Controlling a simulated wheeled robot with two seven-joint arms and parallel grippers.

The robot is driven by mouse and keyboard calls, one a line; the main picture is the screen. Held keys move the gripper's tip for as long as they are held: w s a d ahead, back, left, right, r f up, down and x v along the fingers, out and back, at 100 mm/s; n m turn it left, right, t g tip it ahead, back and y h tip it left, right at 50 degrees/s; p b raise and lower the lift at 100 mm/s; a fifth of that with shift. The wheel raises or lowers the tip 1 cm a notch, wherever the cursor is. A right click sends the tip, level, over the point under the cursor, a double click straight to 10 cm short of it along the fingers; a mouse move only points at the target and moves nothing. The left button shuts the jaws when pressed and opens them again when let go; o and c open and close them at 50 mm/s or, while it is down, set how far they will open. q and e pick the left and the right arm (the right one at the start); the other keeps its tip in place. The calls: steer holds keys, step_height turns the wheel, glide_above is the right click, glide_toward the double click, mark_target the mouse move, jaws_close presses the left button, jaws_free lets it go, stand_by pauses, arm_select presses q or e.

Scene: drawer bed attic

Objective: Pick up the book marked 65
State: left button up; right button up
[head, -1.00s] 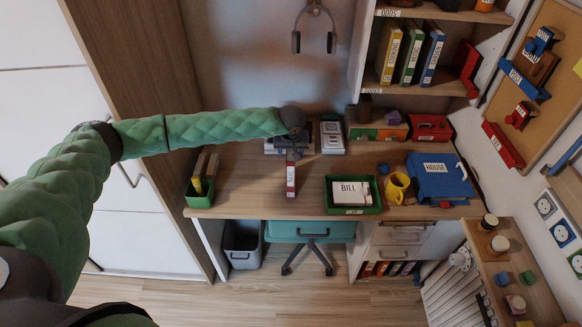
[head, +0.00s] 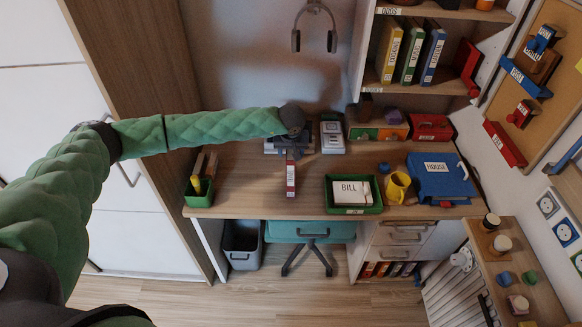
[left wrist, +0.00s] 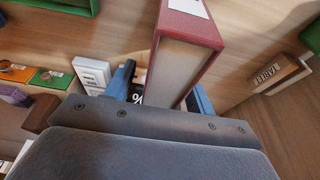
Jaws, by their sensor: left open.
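A dark red book (head: 291,180) with a white label stands out from the desk's back part in the head view, below my left gripper (head: 292,152). Its number is too small to read. In the left wrist view, the red book (left wrist: 190,45) shows its pale page side and reaches between the two blue fingers of my left gripper (left wrist: 163,95). The jaws are open around it, one finger on each side. Whether either finger touches it, I cannot tell. My right gripper is not in view.
A grey-white device (head: 332,137) stands right of the gripper. Desk around the book's front is clear.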

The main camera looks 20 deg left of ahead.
arm_select(q)
jaws_close()
stand_by(0.3)
steer(key=shift+r, duration=0.1)
